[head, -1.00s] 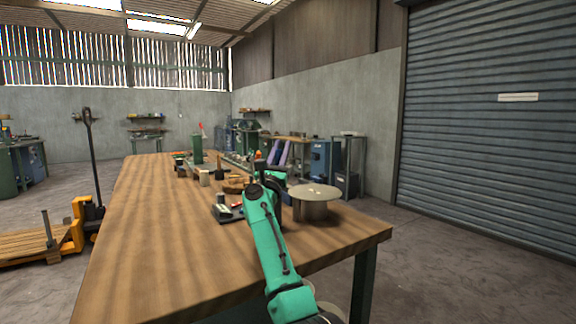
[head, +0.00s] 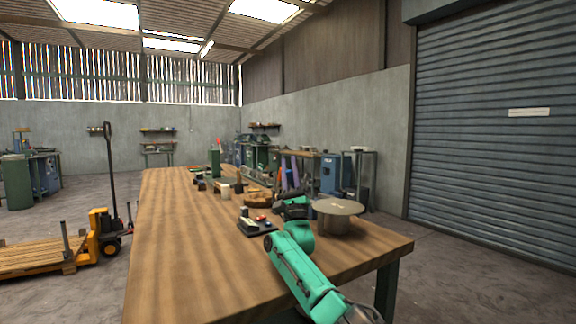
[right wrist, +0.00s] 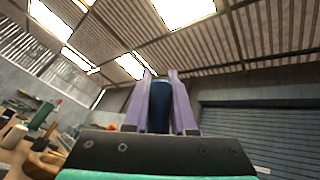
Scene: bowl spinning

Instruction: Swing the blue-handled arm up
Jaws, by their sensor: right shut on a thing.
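My right gripper (head: 289,172) stands over the right half of the workbench, its purple fingers pointing up. In the right wrist view my right gripper (right wrist: 160,76) has its two purple fingers closed around a dark blue upright handle (right wrist: 159,108). The handle's lower end is hidden behind the gripper's black body. The arm that carries the handle cannot be made out, and the handle is not clear in the head view. My left gripper is not in view.
A round pale disc on a drum (head: 338,208) stands close right of my right arm. A dark tray with small items (head: 256,228) lies left of it. Wooden pieces (head: 258,199) and a green block (head: 214,162) stand farther back. The workbench (head: 185,250) is clear at left and front.

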